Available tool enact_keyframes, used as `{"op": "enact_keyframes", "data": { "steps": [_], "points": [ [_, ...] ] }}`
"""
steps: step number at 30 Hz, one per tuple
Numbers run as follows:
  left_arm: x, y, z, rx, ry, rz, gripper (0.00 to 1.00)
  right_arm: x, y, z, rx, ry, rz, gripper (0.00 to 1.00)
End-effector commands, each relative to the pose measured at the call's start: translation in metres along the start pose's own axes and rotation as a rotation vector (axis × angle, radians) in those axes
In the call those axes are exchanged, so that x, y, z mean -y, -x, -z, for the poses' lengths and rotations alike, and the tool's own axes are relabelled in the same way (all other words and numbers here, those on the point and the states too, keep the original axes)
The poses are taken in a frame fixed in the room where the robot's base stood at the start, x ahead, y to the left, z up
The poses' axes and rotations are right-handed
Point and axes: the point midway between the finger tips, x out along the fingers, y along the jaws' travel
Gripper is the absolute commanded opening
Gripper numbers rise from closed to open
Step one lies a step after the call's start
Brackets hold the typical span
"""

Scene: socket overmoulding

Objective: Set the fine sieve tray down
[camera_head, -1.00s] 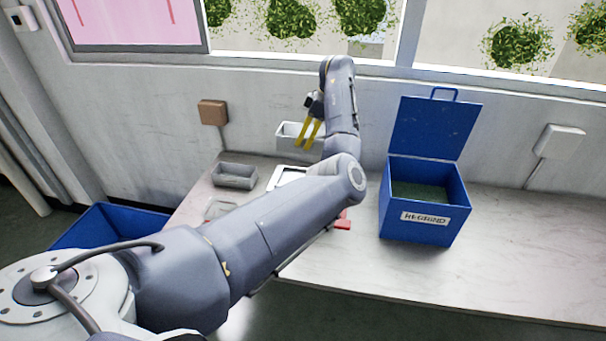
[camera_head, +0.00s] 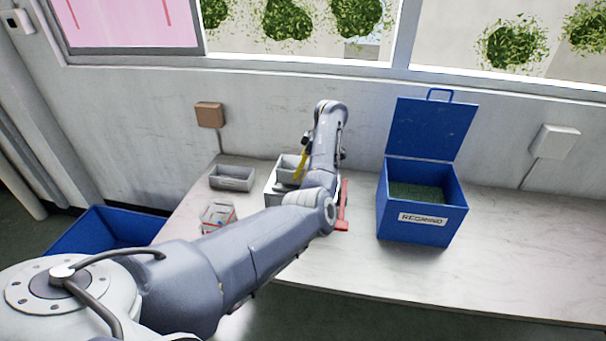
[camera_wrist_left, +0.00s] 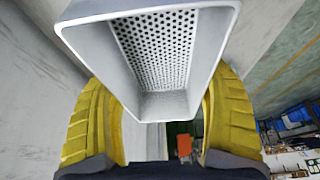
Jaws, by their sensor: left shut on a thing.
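The fine sieve tray (camera_head: 289,161) is a pale grey, open-topped tray. In the left wrist view its perforated base (camera_wrist_left: 160,50) shows inside sloping walls. My left gripper (camera_head: 300,165) is shut on the tray, with one yellow finger on each side of it. In the head view it holds the tray low over a white square-edged piece (camera_head: 271,192) on the bench. I cannot tell whether the tray touches that piece, as my arm hides part of both. My right gripper is in neither view.
A grey tray (camera_head: 232,179) and a small clear tray (camera_head: 217,217) stand left on the bench. A red tool (camera_head: 343,212) lies just right of my arm. An open blue REGRIND box (camera_head: 418,232) stands further right. The bench's right end is clear.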

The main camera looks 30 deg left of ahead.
Motion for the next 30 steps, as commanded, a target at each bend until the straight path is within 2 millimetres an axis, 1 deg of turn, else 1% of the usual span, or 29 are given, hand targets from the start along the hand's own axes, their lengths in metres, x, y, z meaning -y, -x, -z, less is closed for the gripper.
{"op": "enact_keyframes", "data": {
  "steps": [3, 5, 19, 20, 24, 25, 30],
  "points": [
    [0.0, -0.015, -0.005, -0.003, -0.002, 0.002, 0.39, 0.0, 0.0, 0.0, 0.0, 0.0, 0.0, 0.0],
    [0.0, -0.02, -0.007, -0.001, 0.0, 0.001, 0.39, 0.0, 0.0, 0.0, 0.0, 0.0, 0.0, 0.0],
    [0.0, -0.025, -0.01, 0.0, 0.0, 0.001, 0.39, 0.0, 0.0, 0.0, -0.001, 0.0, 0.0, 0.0],
    [0.0, -0.025, -0.01, 0.0, 0.0, 0.0, 0.82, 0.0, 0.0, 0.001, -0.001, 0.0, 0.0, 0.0],
    [0.0, -0.025, -0.01, 0.0, 0.0, 0.0, 0.99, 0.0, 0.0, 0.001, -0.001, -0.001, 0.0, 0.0],
    [0.0, -0.025, -0.01, 0.0, 0.0, 0.0, 1.0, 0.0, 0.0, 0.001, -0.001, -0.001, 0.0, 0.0],
    [0.0, -0.025, -0.01, 0.0, 0.0, 0.0, 1.0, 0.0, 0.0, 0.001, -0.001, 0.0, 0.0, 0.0]
  ]
}}
